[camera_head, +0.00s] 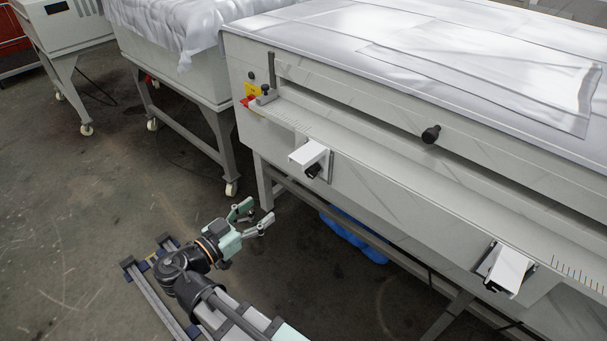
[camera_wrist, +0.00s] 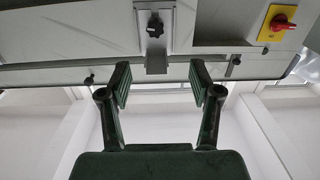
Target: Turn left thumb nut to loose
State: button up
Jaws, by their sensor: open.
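The left thumb nut appears to be the black knob (camera_head: 312,170) under the left white bracket (camera_head: 309,152) on the machine's front. In the wrist view, a black lobed knob (camera_wrist: 155,27) sits on a metal plate at the top centre and seems to be the same one. My gripper (camera_head: 258,210) is open and empty, apart from the machine, below and left of that bracket in the head view. In the wrist view my gripper (camera_wrist: 160,82) has its fingers spread below the knob, touching nothing. Whether the nut is tight or loose cannot be told.
A second white bracket (camera_head: 507,268) is at the lower right of the machine front. A black knob (camera_head: 431,134) sticks out of the upper panel. A red and yellow switch (camera_wrist: 278,22) is near the machine's left end. The floor (camera_head: 90,220) around my arm is clear.

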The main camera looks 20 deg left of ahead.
jog(key=m, duration=0.2)
send_near(307, 175)
jog(key=shift+h, duration=0.3)
jog(key=x, duration=1)
jog(key=shift+w+a+f, duration=0.1)
jog(key=shift+w, duration=0.05)
jog(key=shift+c, duration=0.3)
jog(key=c, duration=1.1)
